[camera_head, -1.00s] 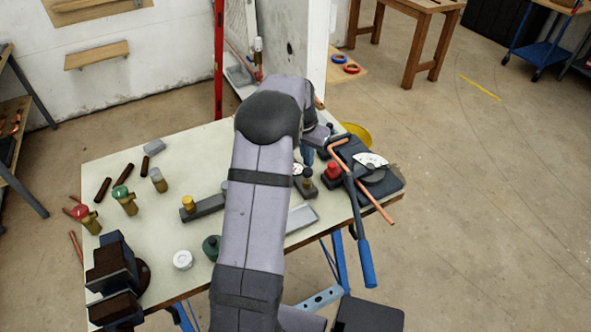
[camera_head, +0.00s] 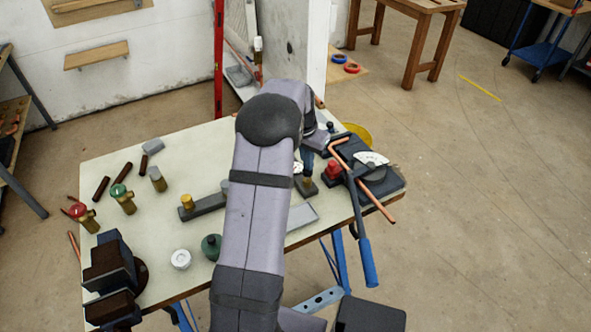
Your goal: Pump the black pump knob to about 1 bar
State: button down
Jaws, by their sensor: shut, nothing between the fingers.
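The black pump knob (camera_head: 307,171) shows as a small dark top above a brass-coloured part, on a dark block near the middle right of the bench. A small white dial face (camera_head: 298,167), probably the gauge, is beside it, mostly hidden behind my arm; its reading is too small to tell. My gripper (camera_head: 308,158) points down close above the knob, shut and empty. My wrist partly covers it, so I cannot tell whether it touches the knob.
A red knob (camera_head: 333,169) and a pipe bender (camera_head: 372,168) with copper pipe and a blue handle (camera_head: 367,262) crowd the right. A grey tray (camera_head: 302,215) lies in front. Valves with green (camera_head: 119,190) and red (camera_head: 77,210) caps stand left. A dark vice (camera_head: 113,275) is front left.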

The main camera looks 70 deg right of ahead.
jog(key=shift+f, duration=0.4)
jog(key=shift+f+b, duration=0.35)
jog(key=shift+d+p+v, duration=0.2)
jog(key=shift+p+v, duration=0.55)
jog(key=shift+v, duration=0.2)
jog(key=shift+d+p+v, duration=0.2)
jog(key=shift+p+v, duration=0.55)
jog(key=shift+v, duration=0.15)
jog(key=shift+s, duration=0.1)
jog(key=shift+f+b, duration=0.55)
jog(key=shift+f, duration=0.2)
